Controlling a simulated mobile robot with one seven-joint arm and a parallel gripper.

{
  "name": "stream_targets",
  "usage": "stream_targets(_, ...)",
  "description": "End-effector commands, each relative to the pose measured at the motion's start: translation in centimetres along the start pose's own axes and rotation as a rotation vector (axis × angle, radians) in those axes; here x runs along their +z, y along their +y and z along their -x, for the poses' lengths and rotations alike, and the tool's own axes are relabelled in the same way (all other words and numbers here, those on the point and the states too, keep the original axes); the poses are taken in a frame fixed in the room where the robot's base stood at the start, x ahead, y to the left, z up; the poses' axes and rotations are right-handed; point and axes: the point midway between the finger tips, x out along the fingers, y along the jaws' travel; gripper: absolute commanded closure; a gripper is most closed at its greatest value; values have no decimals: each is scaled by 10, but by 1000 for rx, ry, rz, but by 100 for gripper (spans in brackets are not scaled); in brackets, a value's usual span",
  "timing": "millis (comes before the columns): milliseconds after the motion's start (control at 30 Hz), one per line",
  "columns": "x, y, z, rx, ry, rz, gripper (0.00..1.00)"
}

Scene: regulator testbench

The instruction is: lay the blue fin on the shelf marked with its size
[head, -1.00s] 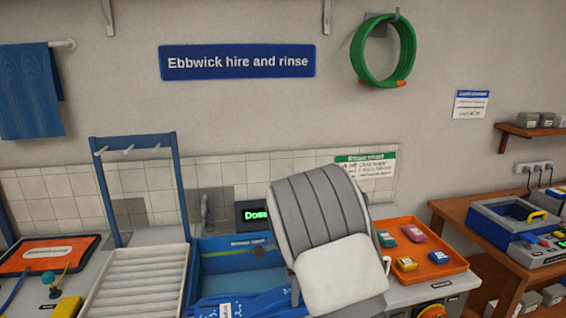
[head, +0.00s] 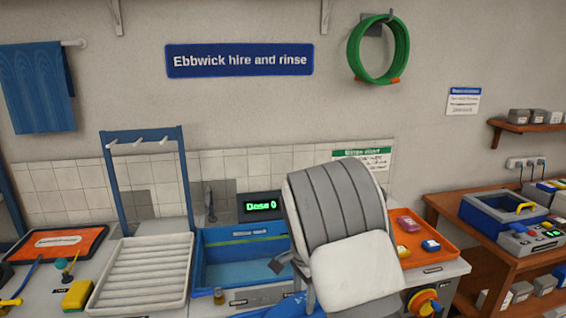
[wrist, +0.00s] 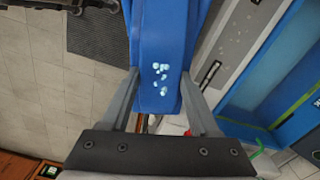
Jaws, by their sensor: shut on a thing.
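The blue fin (wrist: 160,45) fills the upper middle of the wrist view, with a cluster of pale droplet-like spots near its held end. My gripper (wrist: 163,100) is shut on it, one grey finger along each side. In the head view a small blue piece of the fin (head: 290,306) shows at the bottom edge, in front of the basin; my arm hides much of that area. The size mark on the fin is not visible. No shelf with a readable size mark shows.
A blue basin (head: 216,250) is behind my arm, beside a white ribbed tray (head: 140,272). An orange tray (head: 455,258) with small coloured blocks is to the right. A wooden wall shelf (head: 520,126) holds grey boxes. Tiled floor (wrist: 40,90) shows in the wrist view.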

Motion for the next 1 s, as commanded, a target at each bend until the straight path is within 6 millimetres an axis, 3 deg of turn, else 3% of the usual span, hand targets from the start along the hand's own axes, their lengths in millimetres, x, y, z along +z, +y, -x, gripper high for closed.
stream_targets(600, -33, 97, -42, 0, -1, 842, 100)
stream_targets(800, -36, 117, -50, 0, 1, 1030, 100)
stream_targets(1000, -36, 125, -52, 1, 1, 1102, 100)
